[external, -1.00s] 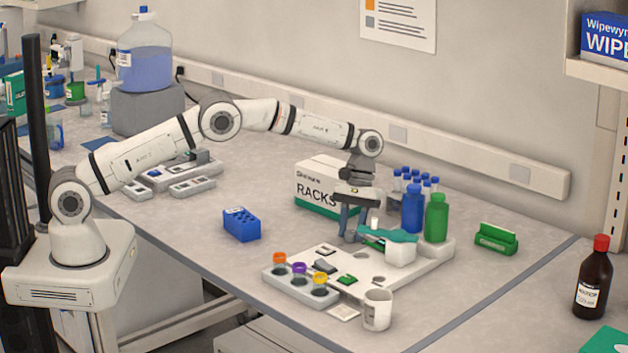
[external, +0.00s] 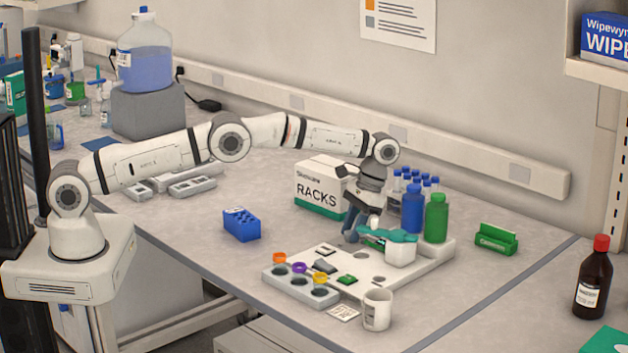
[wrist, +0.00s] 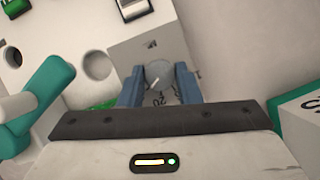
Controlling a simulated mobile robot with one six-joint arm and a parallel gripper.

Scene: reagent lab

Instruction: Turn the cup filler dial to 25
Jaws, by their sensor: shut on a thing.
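The cup filler dial (wrist: 159,74) is a round grey knob with a pale pointer mark, on a white body. In the wrist view my gripper (wrist: 158,84) is shut on it, one blue finger on each side. A printed 20 shows beside the knob, near my gripper; the pointer's exact reading is too small to tell, and other scale marks are partly hidden. In the external view my gripper (external: 361,230) is tilted and low at the white board, beside the teal lever (external: 391,235). The dial is hidden there by the fingers.
Blue (external: 412,207) and green (external: 436,217) bottles stand close behind my gripper. A RACKS box (external: 320,187) is to its left. A white mug (external: 377,310) and a grey tray with coloured rings (external: 300,288) are in front. A blue block (external: 241,224) stands left.

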